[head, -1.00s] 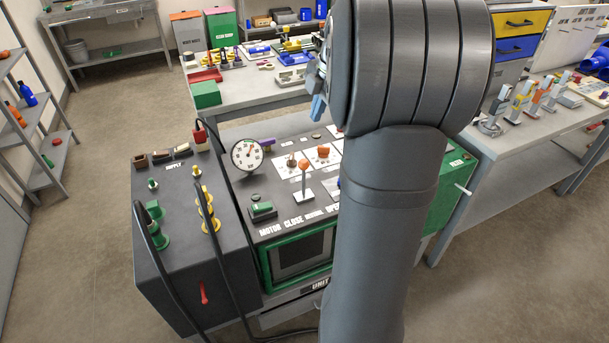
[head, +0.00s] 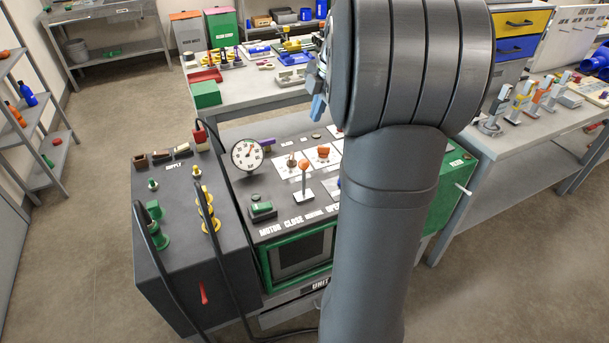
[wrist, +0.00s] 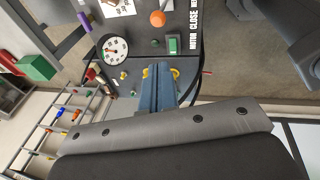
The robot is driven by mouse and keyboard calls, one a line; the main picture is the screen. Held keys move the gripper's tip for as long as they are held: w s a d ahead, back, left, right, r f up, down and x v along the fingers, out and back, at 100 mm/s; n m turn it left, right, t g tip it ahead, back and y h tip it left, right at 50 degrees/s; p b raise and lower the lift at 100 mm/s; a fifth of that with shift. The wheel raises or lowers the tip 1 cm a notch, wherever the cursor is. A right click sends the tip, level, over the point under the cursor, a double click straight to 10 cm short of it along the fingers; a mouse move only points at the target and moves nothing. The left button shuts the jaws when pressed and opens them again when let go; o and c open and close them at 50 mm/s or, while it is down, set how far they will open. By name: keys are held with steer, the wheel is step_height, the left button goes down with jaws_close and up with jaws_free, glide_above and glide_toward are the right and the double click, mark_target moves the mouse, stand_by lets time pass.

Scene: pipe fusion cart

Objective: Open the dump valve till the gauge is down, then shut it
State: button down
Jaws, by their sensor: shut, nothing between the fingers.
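The round white gauge (head: 247,154) stands at the left back of the dark control panel; its dial also shows in the wrist view (wrist: 115,49). Its reading is too small to tell. A purple handle (head: 267,142) is just behind the gauge. I cannot tell which of these is the dump valve. My gripper (wrist: 159,70) is shut and empty, apart from the panel controls. In the head view its blue fingers (head: 318,107) show above the panel's far side, and my arm hides the panel's right part.
The supply box (head: 180,200) with green and yellow fittings, black hoses and a red lever (head: 203,293) stands left of the panel. A green switch (head: 262,210) is near the panel's front. Benches with tools stand behind (head: 240,100) and to the right (head: 510,150).

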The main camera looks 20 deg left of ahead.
stand_by(0.3)
steer(key=c, duration=1.9)
jaws_free()
steer(key=o, duration=1.1)
steer(key=w+d+f+m, duration=0.1)
steer(key=w+d+m, duration=0.1)
steer(key=w+m, duration=0.1)
steer(key=w+d+f+m, duration=0.1)
steer(key=d, duration=0.1)
steer(key=shift+w+f+t, duration=0.3)
steer(key=shift+w+f, duration=0.05)
steer(key=shift+w, duration=0.05)
steer(key=o, duration=0.6)
steer(key=w+d+f+m, duration=0.1)
steer(key=d+m, duration=0.1)
steer(key=w+d+f+m, duration=0.1)
steer(key=w+d+m, duration=0.1)
steer(key=w+d+f+m+t, duration=0.1)
steer(key=w+d+m, duration=0.1)
steer(key=shift+w+f, duration=0.25)
steer(key=shift+f, duration=0.05)
steer(key=w+d+f+m+t, duration=0.1)
steer(key=w+d+f+m, duration=0.5)
steer(key=d+m, duration=0.4)
steer(key=shift+n, duration=0.3)
steer(key=x, duration=1.1)
steer(key=w+x, duration=0.1)
steer(key=x, duration=0.4)
steer(key=shift+f, duration=0.2)
steer(key=shift+c, duration=0.3)
